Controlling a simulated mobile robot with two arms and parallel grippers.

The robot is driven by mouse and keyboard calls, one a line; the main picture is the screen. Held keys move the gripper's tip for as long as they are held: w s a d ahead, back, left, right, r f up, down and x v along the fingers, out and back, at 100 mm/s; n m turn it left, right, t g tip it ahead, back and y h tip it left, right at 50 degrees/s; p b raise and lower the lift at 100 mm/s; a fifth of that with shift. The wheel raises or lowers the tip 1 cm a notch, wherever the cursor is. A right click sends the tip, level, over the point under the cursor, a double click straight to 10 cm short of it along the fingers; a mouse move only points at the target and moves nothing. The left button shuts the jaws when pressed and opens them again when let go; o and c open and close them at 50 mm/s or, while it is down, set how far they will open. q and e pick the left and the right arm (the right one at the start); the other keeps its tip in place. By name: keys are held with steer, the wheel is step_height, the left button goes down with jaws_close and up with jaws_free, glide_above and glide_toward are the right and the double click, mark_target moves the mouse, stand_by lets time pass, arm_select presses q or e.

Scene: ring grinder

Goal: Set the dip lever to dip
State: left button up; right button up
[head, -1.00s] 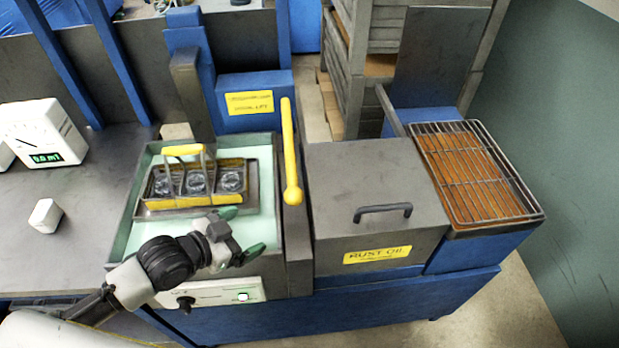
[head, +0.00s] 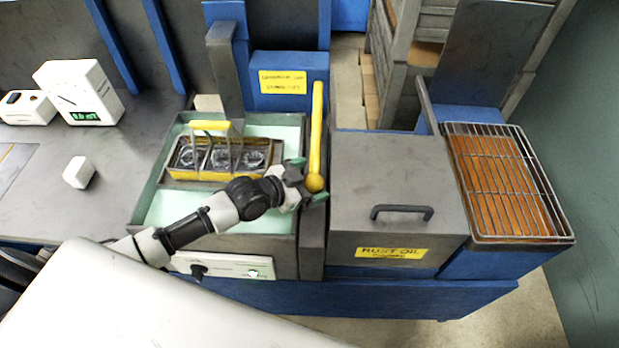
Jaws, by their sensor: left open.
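The dip lever is a long yellow bar (head: 317,125) with a ball knob (head: 315,183) at its near end. It stands along the right side of the tank (head: 165,210), with the knob toward me. My left gripper (head: 308,180) is open at the knob, with one green fingertip on the far side and the other on the near side. I cannot tell whether the fingers touch it. A basket (head: 209,126) with a yellow handle sits in the tank, holding ring-like parts. My right gripper is not in view.
A grey lidded box (head: 395,175) labelled rust oil stands right of the lever, with a wire rack (head: 500,185) beyond it. A meter (head: 80,92) and a small white block (head: 78,172) are on the left bench. A panel with a knob (head: 198,271) is on the tank front.

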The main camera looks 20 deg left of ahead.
arm_select(q)
steer(key=shift+w, duration=0.1)
steer(key=shift+c, duration=0.4)
steer(key=c, duration=1.1)
steer(key=shift+c, duration=0.2)
